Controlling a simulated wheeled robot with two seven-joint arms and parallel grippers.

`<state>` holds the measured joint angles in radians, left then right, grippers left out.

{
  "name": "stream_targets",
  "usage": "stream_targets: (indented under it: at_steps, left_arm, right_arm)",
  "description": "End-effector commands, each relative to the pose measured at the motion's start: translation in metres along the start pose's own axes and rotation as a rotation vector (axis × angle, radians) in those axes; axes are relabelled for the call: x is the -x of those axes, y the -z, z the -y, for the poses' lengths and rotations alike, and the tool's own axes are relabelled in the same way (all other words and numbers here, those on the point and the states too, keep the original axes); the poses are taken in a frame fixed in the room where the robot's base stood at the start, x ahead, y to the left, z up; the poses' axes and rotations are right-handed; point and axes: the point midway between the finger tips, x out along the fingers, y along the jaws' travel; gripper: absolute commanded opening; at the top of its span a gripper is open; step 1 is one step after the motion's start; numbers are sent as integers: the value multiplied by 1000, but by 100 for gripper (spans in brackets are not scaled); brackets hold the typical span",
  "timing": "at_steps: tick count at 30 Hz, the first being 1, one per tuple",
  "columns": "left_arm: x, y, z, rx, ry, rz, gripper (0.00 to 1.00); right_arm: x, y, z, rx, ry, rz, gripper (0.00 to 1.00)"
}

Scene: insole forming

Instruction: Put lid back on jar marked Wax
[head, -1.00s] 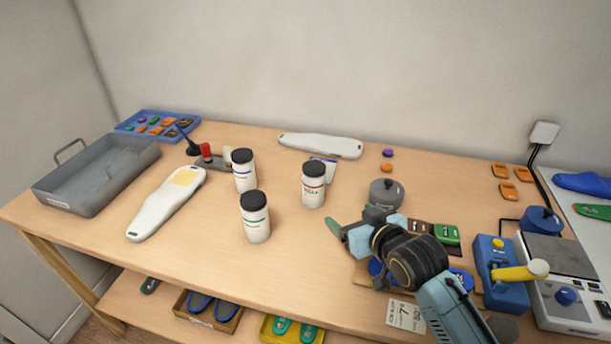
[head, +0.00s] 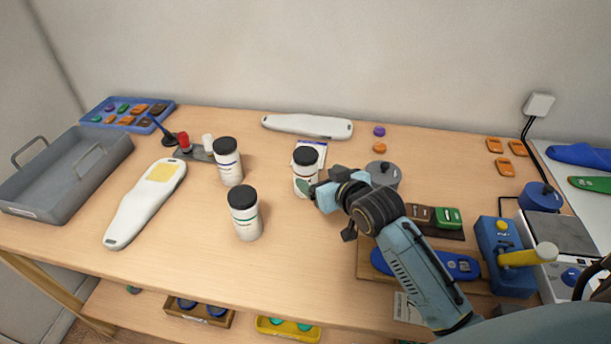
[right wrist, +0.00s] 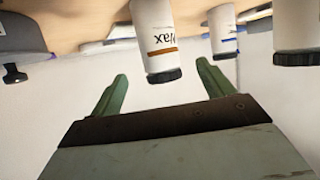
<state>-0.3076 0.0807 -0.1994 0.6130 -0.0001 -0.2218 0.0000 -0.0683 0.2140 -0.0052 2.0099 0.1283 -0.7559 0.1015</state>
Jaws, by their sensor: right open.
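The jar marked Wax (head: 303,174) is a white cylinder with an orange-brown band. It stands upright near the middle of the table with a black lid (head: 306,155) on it. In the right wrist view, which is upside down, the jar (right wrist: 155,30) shows its "Wax" label and its black lid (right wrist: 164,76). My right gripper (head: 322,186) is open, beside the jar on its right front side. In the wrist view its green fingers (right wrist: 162,73) appear on either side of the jar with gaps. I see no loose black lid. My left gripper is not in view.
A grey pot (head: 383,176) sits right of the Wax jar. A white card (head: 312,147) lies behind it. The table front centre is clear.

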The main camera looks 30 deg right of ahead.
Motion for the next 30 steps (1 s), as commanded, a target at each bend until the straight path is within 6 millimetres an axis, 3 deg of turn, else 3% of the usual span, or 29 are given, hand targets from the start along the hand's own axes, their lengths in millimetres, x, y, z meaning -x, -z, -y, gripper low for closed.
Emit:
stream_targets:
  at_steps: [6, 20, 30]
  left_arm:
    - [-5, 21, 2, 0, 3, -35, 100]
    - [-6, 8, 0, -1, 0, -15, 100]
    - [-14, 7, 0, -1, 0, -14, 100]
  right_arm:
    - [-32, 0, 1, 0, 1, -1, 80]
    - [-40, 0, 0, 1, 1, -1, 80]
    - [-82, -5, -1, 0, 1, 0, 80]
